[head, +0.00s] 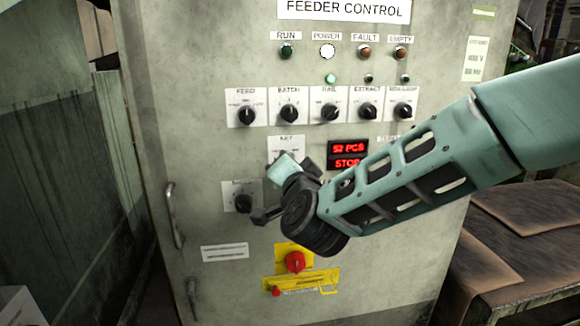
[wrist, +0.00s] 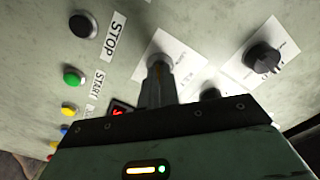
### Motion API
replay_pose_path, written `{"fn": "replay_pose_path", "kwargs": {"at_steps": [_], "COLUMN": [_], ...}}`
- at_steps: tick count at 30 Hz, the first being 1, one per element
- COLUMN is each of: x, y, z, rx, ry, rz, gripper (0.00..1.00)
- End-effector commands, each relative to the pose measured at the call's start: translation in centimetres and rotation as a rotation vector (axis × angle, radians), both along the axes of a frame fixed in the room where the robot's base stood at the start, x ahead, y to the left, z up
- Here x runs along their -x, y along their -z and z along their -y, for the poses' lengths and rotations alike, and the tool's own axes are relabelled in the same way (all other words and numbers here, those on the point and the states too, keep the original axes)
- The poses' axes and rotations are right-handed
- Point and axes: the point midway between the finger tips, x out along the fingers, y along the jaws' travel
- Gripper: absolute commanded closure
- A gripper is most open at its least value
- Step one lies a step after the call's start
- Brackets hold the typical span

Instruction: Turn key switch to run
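The key switch plate (head: 286,146), a white square with its label at the top, is on the grey feeder control cabinet, left of the red display. My gripper (head: 275,160) is at the plate's lower left and covers its lower part. In the wrist view my gripper (wrist: 159,70) reaches a white plate (wrist: 181,59), and its narrow grey tip lies over the middle of that plate. The key itself is hidden or too dark to make out, so its position cannot be read. I cannot tell whether the fingers are closed on it.
A row of black selector knobs (head: 329,110) is above the key plate. The red display (head: 348,148) reads "52 PCS" and "STOP". Another knob (head: 243,203) is at lower left. A red emergency knob (head: 295,262) is below. The door handle (head: 172,212) sticks out at left.

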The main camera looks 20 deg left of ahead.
Motion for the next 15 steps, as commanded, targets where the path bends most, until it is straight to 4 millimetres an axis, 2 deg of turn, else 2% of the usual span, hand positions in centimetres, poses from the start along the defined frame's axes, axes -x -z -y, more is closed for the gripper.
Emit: {"fn": "replay_pose_path", "kwargs": {"at_steps": [2,5,15], "x": [-0.06,-0.06,0.20], "y": [-0.07,-0.06,0.00], "z": [0.03,0.04,0.13], "rx": [-0.002,-0.002,0.001], "ry": [0.001,0.001,0.000], "rz": [0.001,0.001,0.001], "gripper": [1.00,0.75,0.75]}}
